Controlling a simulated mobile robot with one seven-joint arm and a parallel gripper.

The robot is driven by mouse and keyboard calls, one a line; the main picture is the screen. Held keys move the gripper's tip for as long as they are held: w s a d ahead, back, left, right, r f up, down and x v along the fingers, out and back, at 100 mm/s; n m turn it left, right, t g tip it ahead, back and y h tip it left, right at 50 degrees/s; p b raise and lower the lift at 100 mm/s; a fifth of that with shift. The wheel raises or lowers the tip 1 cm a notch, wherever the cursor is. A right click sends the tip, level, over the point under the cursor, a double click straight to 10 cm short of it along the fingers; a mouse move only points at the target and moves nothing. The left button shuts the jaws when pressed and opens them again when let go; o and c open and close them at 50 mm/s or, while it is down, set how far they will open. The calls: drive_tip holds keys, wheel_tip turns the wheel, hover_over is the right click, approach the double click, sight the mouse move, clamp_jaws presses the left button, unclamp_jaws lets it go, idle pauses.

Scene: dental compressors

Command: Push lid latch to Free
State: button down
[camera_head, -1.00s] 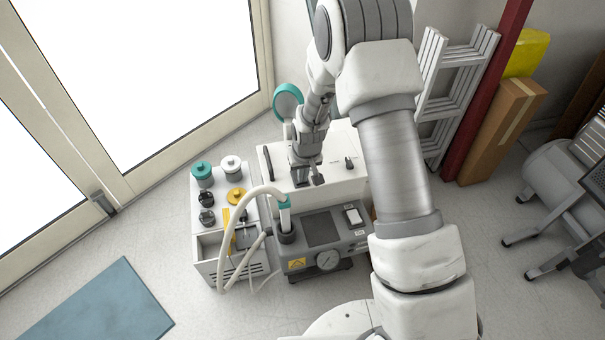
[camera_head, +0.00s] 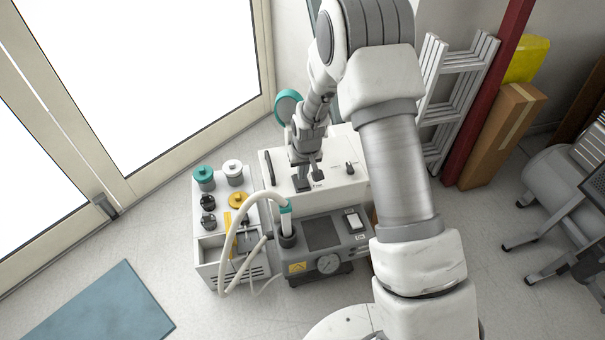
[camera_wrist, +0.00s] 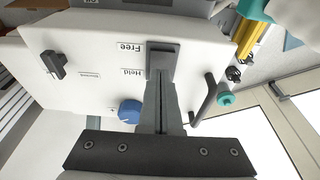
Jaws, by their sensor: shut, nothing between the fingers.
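The white compressor housing (camera_head: 335,195) carries a dark grey latch (camera_head: 302,185) on its top. In the wrist view the latch (camera_wrist: 163,52) lies beside the printed "Free" label (camera_wrist: 130,47), with the "Held" label (camera_wrist: 131,73) nearer my gripper. My gripper (camera_wrist: 162,88) is shut and empty, its fingers lined up with the latch from the "Held" side. The fingertips overlap the latch's near end in this view; I cannot tell whether they touch. In the head view my gripper (camera_head: 306,170) hangs just above the housing top.
A black knob (camera_wrist: 55,65), a blue dial (camera_wrist: 130,111) and a dark bar handle (camera_wrist: 205,97) stand on the same housing. A tray with teal-capped jar (camera_head: 204,178) stands left.

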sight(303, 184)
drive_tip(key=v, duration=0.1)
drive_tip(key=p+v, duration=0.2)
drive_tip(key=shift+w+r, duration=0.25)
drive_tip(key=shift+r, duration=0.25)
drive_tip(key=s+r+p, duration=0.2)
drive_tip(key=s+r, duration=0.2)
drive_tip(key=r, duration=0.4)
drive_tip(key=shift+s+d, duration=0.35)
drive_tip(key=shift+d, duration=0.1)
